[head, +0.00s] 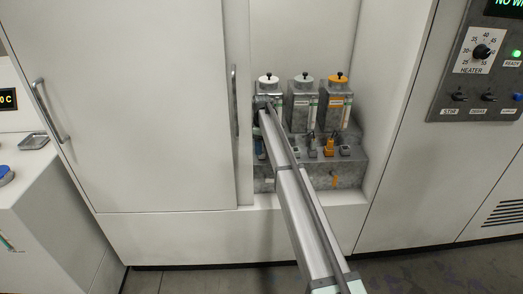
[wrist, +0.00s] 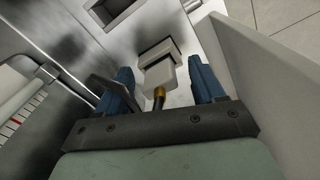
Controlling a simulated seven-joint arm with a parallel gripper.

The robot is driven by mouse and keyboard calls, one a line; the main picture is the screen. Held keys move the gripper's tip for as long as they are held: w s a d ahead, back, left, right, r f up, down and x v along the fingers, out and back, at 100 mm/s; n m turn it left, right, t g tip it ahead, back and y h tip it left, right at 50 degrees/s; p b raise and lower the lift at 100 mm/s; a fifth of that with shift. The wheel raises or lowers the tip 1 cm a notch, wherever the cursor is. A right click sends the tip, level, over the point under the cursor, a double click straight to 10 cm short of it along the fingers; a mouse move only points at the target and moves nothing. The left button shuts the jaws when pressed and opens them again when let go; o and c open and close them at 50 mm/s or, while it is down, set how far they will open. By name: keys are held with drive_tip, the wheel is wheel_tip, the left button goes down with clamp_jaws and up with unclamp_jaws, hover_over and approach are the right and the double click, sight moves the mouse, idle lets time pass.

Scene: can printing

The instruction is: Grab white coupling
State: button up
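The white coupling (wrist: 162,74) is a blocky piece with a short brass-coloured stem and a dark hose, in the middle of the wrist view. My gripper (wrist: 162,67) has its two blue fingers on either side of it, with a visible gap at each side. The gripper is open and holds nothing. In the head view my arm reaches into the recess at its left, and a bit of blue finger of my gripper (head: 260,149) shows beside the arm. The white coupling is hidden behind the arm there.
An orange coupling (head: 328,147) and a grey coupling (head: 311,141) stand to the right on the grey block (head: 299,178). Behind are canisters with white (head: 268,81), grey (head: 304,80) and orange (head: 338,82) tops. A pale wall (wrist: 262,85) stands close to the right finger.

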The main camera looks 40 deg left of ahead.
drive_tip(key=c, duration=1.2)
drive_tip(key=shift+o, duration=0.2)
drive_tip(key=shift+r, duration=0.1)
